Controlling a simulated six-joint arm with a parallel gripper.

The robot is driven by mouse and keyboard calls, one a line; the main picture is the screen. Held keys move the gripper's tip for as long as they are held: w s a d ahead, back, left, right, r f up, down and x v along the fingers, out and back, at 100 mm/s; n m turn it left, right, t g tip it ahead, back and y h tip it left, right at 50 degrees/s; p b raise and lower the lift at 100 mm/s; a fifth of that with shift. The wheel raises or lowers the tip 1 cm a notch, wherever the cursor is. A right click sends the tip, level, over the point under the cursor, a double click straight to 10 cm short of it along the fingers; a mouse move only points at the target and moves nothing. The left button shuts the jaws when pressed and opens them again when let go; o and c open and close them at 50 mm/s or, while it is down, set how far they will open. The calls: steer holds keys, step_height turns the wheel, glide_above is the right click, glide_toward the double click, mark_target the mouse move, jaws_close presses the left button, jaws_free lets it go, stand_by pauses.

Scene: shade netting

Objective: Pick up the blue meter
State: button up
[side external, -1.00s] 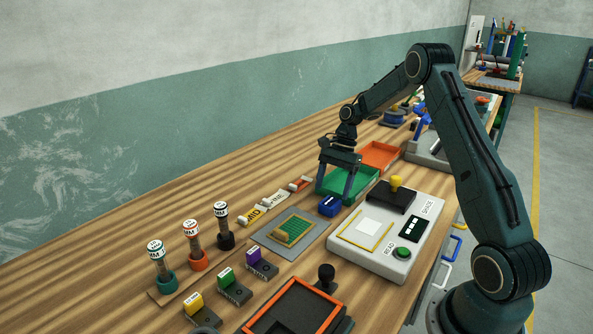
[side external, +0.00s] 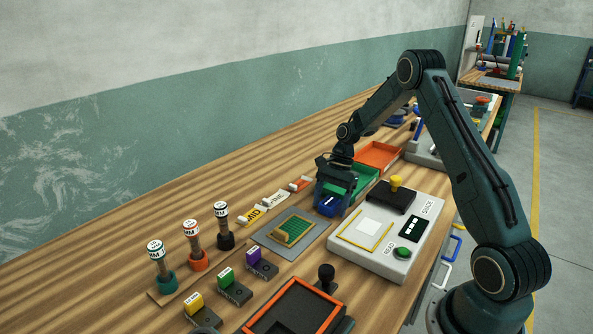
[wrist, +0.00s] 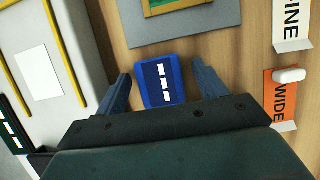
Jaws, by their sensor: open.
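The blue meter (side external: 328,206) is a small blue block with a dark face and white marks, lying on the wooden bench. In the wrist view the blue meter (wrist: 160,82) sits between my two fingers, with a gap on each side. My gripper (side external: 334,205) is open and low over the meter, with its fingers down on either side. In the wrist view my gripper (wrist: 160,88) shows one finger left and one right of the meter. The meter's near end in that view is close to the gripper body.
A grey meter box (side external: 387,237) with a yellow knob and green button stands to the right. A green tray (side external: 366,177) and an orange tray (side external: 380,154) lie behind. A grey plate (side external: 291,233) with a green mesh lies in front. FINE (wrist: 293,18) and WIDE (wrist: 281,95) tags lie nearby.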

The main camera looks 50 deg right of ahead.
mark_target(330, 201)
steer(key=c, duration=1.1)
steer(key=shift+c, duration=0.2)
steer(key=shift+r, duration=0.2)
step_height(330, 201, up, 20)
steer(key=shift+f, duration=0.2)
steer(key=shift+a, duration=0.1)
stand_by(0.5)
